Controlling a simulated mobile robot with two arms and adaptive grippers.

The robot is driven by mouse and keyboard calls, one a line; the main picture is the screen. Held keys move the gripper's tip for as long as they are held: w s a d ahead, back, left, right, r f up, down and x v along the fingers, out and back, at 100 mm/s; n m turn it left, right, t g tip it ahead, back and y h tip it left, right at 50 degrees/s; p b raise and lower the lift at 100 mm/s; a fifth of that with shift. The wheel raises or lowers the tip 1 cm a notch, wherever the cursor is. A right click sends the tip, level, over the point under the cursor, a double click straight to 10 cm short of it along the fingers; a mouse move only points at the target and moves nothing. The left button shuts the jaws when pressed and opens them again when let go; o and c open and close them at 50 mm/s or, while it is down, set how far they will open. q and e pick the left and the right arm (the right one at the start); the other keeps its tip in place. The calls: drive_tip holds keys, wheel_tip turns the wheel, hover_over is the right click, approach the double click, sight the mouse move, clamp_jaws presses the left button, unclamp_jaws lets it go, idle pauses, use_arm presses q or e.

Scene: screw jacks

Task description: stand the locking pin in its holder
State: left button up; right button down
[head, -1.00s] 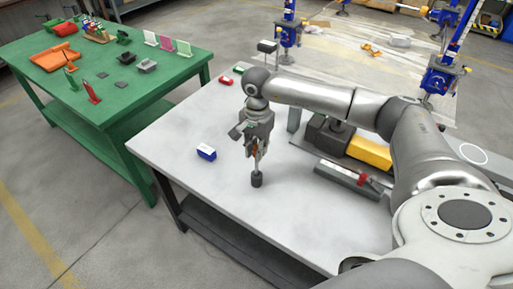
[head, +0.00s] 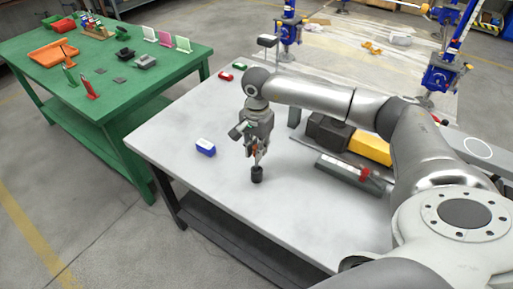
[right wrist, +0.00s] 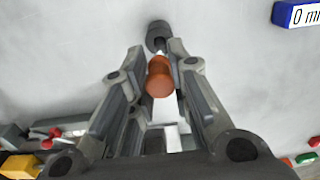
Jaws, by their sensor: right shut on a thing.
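My right gripper (head: 256,156) points down over the grey-white table and is shut on the locking pin. The pin's orange-brown head (right wrist: 158,77) shows between the fingers in the right wrist view. A small dark round holder (head: 257,174) stands on the table right under the fingertips. It also shows in the right wrist view (right wrist: 158,34), straight beyond the pin's head. The pin's lower end is at the holder, but I cannot tell how far it is inside. My left gripper is out of view.
A blue and white block (head: 205,148) lies left of the holder. A grey bar with a red part (head: 350,174) and a dark and yellow object (head: 370,149) lie to the right. Small red (head: 225,77) and green (head: 240,66) blocks lie at the back. The front table area is clear.

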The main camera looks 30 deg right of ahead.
drive_tip(key=shift+f+b, duration=0.8)
drive_tip(key=shift+f, duration=0.2)
drive_tip(key=c, duration=1.3)
unclamp_jaws()
drive_tip(key=shift+r, duration=0.1)
wheel_tip(320, 180, up, 12)
